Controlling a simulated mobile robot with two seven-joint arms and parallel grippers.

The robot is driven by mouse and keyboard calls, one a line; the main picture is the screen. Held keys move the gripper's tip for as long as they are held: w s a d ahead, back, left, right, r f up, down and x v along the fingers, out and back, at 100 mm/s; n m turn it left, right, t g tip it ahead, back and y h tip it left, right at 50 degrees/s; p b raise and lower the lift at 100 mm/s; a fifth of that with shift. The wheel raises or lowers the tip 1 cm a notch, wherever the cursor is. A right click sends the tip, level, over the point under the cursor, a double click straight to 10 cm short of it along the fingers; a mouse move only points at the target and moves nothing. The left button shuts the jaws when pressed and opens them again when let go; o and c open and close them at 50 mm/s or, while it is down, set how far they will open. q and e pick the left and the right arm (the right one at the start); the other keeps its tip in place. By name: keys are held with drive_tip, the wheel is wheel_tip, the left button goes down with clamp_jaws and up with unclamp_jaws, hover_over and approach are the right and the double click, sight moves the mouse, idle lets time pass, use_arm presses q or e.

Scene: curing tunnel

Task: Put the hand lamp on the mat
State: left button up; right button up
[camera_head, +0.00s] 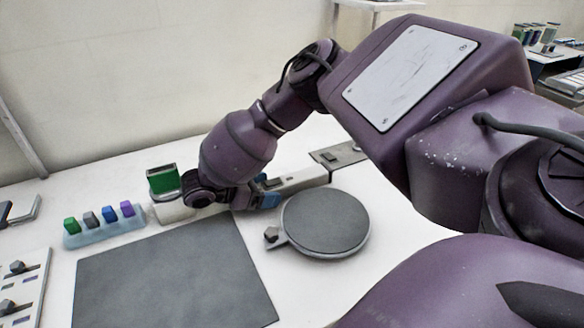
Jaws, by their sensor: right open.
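The mat (170,277) is a flat dark grey square on the white table at the lower left, with nothing on it. I cannot tell the hand lamp for certain. A pale bar (300,182) behind the round plate may be it. My right gripper (267,191) is low over the table beyond the mat's far right corner. Its blue-tipped fingers are open at the bar's left end. I cannot tell whether they touch it, and the wrist hides what lies behind. My left gripper is out of view.
A round grey plate (326,222) with a side knob lies right of the mat. A pale blue rack (104,234) with several coloured blocks and a green-faced box (162,180) stand behind the mat. A white panel with knobs (38,268) is at the left edge.

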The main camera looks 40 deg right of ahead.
drive_tip(key=shift+c, duration=0.5)
drive_tip(key=c, duration=1.2)
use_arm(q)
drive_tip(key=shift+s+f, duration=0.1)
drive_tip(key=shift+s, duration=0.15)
use_arm(e)
drive_tip(key=shift+r, duration=0.15)
drive_tip(key=shift+r, duration=0.35)
wheel_tip(320, 180, up, 7)
drive_tip(key=p, duration=0.2)
drive_tip(key=shift+r+p, duration=0.15)
drive_tip(key=shift+p, duration=0.2)
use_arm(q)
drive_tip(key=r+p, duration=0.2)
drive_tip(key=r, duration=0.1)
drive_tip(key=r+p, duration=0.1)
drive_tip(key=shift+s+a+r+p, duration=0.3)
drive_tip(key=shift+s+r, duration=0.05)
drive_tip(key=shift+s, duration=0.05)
use_arm(e)
wheel_tip(320, 180, up, 12)
drive_tip(key=shift+f, duration=0.1)
